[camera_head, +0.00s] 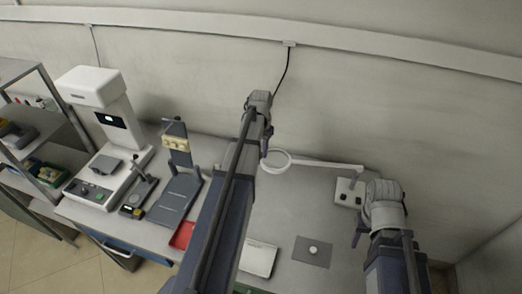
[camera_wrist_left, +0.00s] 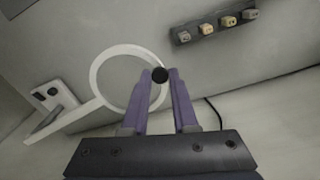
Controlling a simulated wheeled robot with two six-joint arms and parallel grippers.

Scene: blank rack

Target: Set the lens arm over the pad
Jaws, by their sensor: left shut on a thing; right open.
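The lens arm is a white ring lens (camera_head: 277,169) on a white bar, which runs right to a post on a pale base with dark knobs (camera_head: 348,192). The grey square pad (camera_head: 312,251) lies on the table in front of it, with a small white round thing on it; the ring is behind and left of the pad. My left gripper (camera_head: 264,152) is shut on the ring's black knob (camera_wrist_left: 160,75), at the ring's edge in the left wrist view. My right gripper (camera_head: 358,234) is open and empty, right of the pad; its fingers show only partly.
A white-and-grey instrument (camera_head: 95,88), a dark stand (camera_head: 177,190) and a red tray (camera_head: 182,236) stand on the left of the table. A white flat thing (camera_head: 259,258) lies left of the pad. A shelf rack (camera_head: 32,70) stands at far left. The wall is close behind.

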